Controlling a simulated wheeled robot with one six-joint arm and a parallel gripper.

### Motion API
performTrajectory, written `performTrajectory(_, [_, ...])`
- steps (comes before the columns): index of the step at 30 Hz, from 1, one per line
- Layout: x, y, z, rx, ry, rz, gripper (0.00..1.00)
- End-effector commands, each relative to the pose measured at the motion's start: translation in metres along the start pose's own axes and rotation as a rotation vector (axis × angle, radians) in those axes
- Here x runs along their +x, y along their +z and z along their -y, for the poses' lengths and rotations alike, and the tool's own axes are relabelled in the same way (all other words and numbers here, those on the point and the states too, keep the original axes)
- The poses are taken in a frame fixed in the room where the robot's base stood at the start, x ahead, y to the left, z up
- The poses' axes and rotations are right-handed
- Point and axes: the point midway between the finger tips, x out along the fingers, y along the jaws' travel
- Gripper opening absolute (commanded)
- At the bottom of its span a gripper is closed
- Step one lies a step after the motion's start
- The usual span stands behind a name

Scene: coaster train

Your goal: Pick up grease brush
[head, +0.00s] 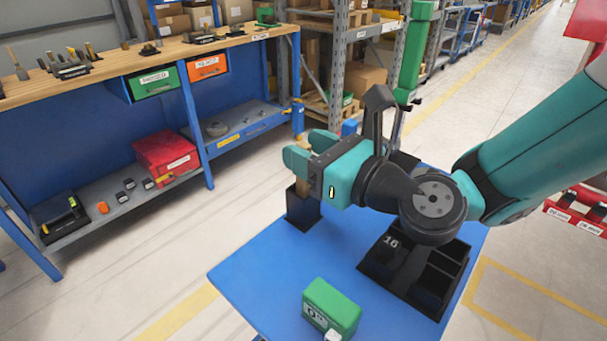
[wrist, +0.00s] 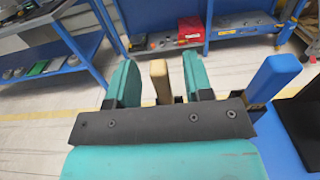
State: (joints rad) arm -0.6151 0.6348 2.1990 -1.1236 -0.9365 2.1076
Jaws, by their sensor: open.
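A wooden handle, apparently the grease brush's (wrist: 159,85), stands upright between my gripper's (wrist: 159,65) two teal fingers in the wrist view, with a gap on each side. In the head view my gripper (head: 308,150) is open above a black holder (head: 303,211) at the left back of the blue table. Part of the wooden handle shows below the fingers, in the holder. The bristles are hidden. A blue handle (wrist: 274,77) stands just right of the fingers in the wrist view.
A black compartment tray marked 16 (head: 375,272) lies on the blue table (head: 255,272). A green box (head: 333,303) stands near its front edge. A workbench (head: 115,75) with tools is at the left. The table's left front is clear.

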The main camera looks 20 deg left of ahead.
Motion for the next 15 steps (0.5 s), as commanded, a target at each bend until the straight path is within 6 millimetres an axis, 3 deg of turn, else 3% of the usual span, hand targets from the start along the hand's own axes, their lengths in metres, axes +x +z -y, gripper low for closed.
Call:
performTrajectory(6, [0.027,0.001,-0.001,-0.001,0.0,0.0,0.47])
performTrajectory(13, [0.029,-0.001,-0.001,0.001,-0.001,0.0,0.47])
performTrajectory(14, [0.029,-0.001,-0.001,0.001,-0.001,0.0,0.45])
performTrajectory(15, [0.029,-0.001,-0.001,0.001,-0.001,0.0,0.35])
